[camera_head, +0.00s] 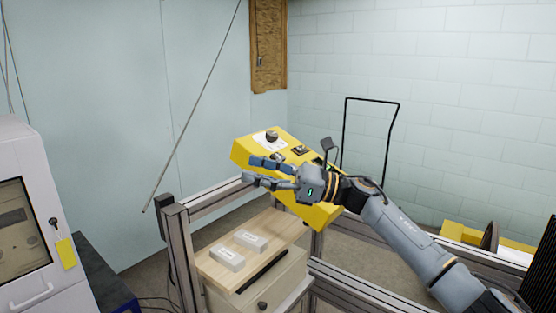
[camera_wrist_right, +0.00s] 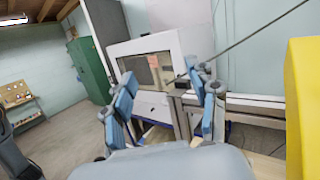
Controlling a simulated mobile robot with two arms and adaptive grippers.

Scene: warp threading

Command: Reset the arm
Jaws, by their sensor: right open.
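My right gripper (camera_head: 252,172) reaches in from the right in the head view, its fingers pointing left in front of the yellow box (camera_head: 318,214). In the right wrist view the two blue-padded fingers of this gripper (camera_wrist_right: 165,105) stand wide apart with nothing between them. The yellow box also shows at the right edge of the right wrist view (camera_wrist_right: 305,90). It carries a dark knob (camera_head: 271,136) and other controls on its face, partly hidden by the gripper and arm. I cannot tell from these views whether the gripper touches the box. My left gripper is not in view.
A metal frame (camera_head: 350,287) runs below the arm. A wooden-topped cabinet (camera_head: 210,268) holds two small light blocks (camera_head: 227,258). A thin rod (camera_head: 190,110) slants up at the left. A white machine (camera_head: 22,212) stands far left, and a green cabinet (camera_wrist_right: 90,70) is farther off.

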